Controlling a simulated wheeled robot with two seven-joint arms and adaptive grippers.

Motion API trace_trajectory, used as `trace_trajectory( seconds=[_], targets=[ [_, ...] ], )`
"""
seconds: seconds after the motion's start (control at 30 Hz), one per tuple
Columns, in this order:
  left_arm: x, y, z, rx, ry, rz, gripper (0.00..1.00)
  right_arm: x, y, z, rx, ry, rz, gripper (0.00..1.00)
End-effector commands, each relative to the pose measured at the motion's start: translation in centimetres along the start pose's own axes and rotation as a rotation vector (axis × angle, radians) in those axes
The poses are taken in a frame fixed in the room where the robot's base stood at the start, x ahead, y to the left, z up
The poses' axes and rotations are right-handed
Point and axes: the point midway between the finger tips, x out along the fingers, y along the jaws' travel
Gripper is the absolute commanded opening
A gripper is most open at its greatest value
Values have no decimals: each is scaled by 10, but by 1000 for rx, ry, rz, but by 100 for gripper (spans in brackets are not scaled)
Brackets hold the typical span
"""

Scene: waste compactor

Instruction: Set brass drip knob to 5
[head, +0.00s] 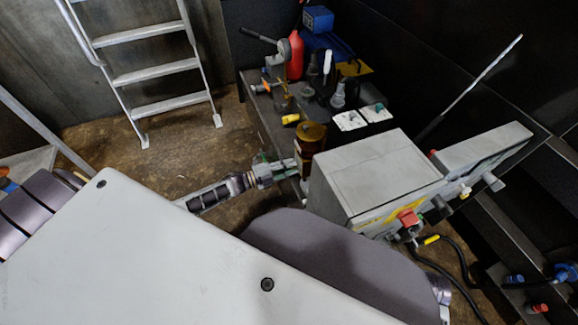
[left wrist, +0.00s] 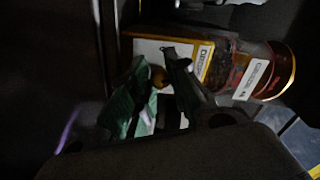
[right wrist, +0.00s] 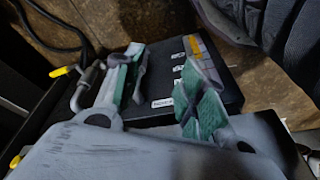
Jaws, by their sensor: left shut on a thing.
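The oiler (head: 311,135) is an amber and brass cylinder on the left side of the grey machine housing. It lies across the upper right of the left wrist view (left wrist: 262,72), beside a pale label plate with a yellow edge (left wrist: 203,58). My left gripper (head: 284,168) reaches it from the left, low on its body. In the left wrist view the green-padded fingers (left wrist: 156,70) are closed around the small brass drip knob (left wrist: 158,77), which is partly hidden by them. The knob's setting cannot be read. My right gripper (right wrist: 165,85) is open and empty above a black panel.
The grey machine housing (head: 375,175) with a red button (head: 408,217) stands right of the oiler. A dark bench (head: 262,118) behind holds a red bottle (head: 295,57), tools and white cards. A ladder (head: 160,75) stands at the back left. A metal lever (right wrist: 85,90) shows near my right gripper.

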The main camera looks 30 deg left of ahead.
Motion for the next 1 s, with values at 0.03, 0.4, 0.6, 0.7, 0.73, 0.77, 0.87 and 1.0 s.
trace_trajectory(
  seconds=[0.03,0.4,0.6,0.7,0.73,0.77,0.87,1.0],
  targets=[
    [-1,0,1,-25,-3,2,0,1,0,2,0,-6,1,40],
    [-1,0,2,-120,-4,1,0,9,1,8,2,-26,2,40],
    [-1,0,2,-123,-4,1,0,8,1,7,2,-23,3,40],
    [-1,0,2,-122,-4,1,0,7,1,6,2,-20,3,40],
    [-1,0,2,-122,-4,1,0,7,1,5,2,-19,3,40],
    [-1,0,2,-122,-4,1,20,7,1,5,2,-18,3,40],
    [-1,0,2,-122,-3,1,33,6,1,5,2,-17,3,40],
    [0,1,1,-122,-3,2,40,6,1,4,2,-16,3,40]
  ],
)
